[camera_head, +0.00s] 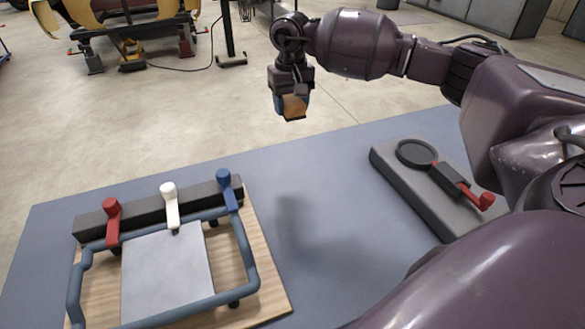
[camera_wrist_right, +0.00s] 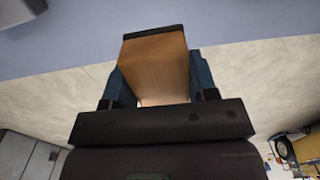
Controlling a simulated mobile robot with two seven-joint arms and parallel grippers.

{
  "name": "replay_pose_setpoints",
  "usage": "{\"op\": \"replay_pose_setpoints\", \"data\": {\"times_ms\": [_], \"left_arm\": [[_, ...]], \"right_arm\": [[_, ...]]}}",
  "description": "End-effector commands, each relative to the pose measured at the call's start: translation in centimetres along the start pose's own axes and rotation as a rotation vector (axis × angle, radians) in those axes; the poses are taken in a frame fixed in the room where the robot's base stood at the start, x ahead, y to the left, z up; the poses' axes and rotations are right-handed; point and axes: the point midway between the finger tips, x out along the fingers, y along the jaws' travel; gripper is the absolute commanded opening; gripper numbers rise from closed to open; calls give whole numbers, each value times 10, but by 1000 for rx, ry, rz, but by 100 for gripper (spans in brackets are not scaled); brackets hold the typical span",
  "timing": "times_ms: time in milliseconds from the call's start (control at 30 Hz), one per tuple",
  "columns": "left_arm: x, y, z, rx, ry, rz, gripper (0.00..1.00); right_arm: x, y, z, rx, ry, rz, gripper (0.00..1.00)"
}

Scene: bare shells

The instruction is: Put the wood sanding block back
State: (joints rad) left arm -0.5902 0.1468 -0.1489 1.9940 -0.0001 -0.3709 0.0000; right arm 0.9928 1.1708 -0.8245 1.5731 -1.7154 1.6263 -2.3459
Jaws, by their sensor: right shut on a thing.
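The wood sanding block (camera_head: 294,107) is held in my right gripper (camera_head: 291,104), above the far edge of the blue-grey table. In the right wrist view the block (camera_wrist_right: 157,66) shows as a wooden piece with a dark strip along its far end. The two blue fingers of the right gripper (camera_wrist_right: 160,85) press on its sides. The gripper points down and the block is clear of the table. My left gripper is in neither view.
A wooden board (camera_head: 270,290) at the left of the table (camera_head: 330,215) carries a blue tube frame (camera_head: 250,262), a grey plate (camera_head: 165,275) and red, white and blue clamps. A grey block with a round dark ring (camera_head: 417,153) and red-handled tool lies right. The table's middle is free.

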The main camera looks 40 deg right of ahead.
Motion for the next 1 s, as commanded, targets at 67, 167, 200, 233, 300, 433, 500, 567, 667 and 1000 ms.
{"op": "replay_pose_setpoints", "data": {"times_ms": [67,167,200,233,300,433,500,567,667,1000], "left_arm": [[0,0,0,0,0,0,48],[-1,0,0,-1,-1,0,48],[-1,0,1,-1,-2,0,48],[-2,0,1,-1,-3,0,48],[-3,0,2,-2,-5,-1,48],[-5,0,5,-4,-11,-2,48],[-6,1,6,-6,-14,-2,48],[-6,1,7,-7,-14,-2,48],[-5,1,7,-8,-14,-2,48],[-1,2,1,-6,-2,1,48]], "right_arm": [[16,0,1,-1,-5,2,31],[39,0,1,-1,-6,1,31],[47,0,1,0,-5,1,31],[54,0,2,0,-6,1,31],[69,0,1,0,-5,1,31],[97,0,1,2,-5,1,31],[112,0,2,2,-5,1,31],[123,0,1,2,-4,0,31],[137,0,1,1,-3,1,31],[161,0,1,3,-4,1,31]]}}
